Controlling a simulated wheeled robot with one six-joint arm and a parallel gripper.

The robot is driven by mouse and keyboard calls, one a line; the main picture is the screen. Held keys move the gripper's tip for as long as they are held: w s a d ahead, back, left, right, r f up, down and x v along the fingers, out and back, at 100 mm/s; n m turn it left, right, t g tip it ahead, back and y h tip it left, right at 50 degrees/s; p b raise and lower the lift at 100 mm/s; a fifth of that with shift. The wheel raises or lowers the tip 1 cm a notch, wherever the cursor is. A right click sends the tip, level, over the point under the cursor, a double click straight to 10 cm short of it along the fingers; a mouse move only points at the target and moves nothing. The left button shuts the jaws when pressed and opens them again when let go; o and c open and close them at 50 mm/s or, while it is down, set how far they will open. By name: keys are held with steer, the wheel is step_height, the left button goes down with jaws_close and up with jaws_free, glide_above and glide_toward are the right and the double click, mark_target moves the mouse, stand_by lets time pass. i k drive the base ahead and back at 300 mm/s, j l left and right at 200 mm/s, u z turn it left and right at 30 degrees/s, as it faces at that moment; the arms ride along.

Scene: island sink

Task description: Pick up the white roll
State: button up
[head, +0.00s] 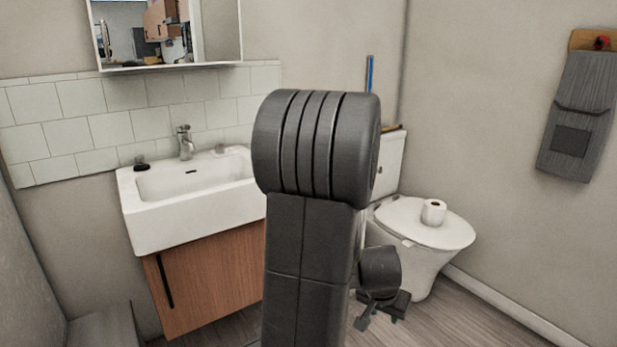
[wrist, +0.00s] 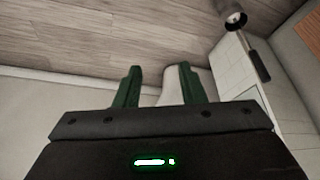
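The white roll (head: 433,211) stands upright on the closed lid of the white toilet (head: 420,226), right of centre in the head view. A pale shape shows behind the fingers there. I cannot make out the roll in the wrist view.
A white sink (head: 190,195) over a wooden cabinet (head: 210,282) stands at the left. A grey towel (head: 580,115) hangs on the right wall. My own arm hides the middle of the head view, including part of the toilet. Wooden floor (head: 455,315) is clear at the lower right.

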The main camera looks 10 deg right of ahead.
mark_target(434, 210)
steer(key=i+l, duration=0.65)
steer(key=l, duration=0.2)
steer(key=i+l+u, duration=0.1)
steer(key=i+l, duration=0.55)
steer(key=l, duration=0.25)
steer(key=i+l, duration=0.3)
steer(key=l, duration=0.15)
steer(key=i+l, duration=0.3)
steer(key=l, duration=0.15)
steer(key=j+u, duration=0.05)
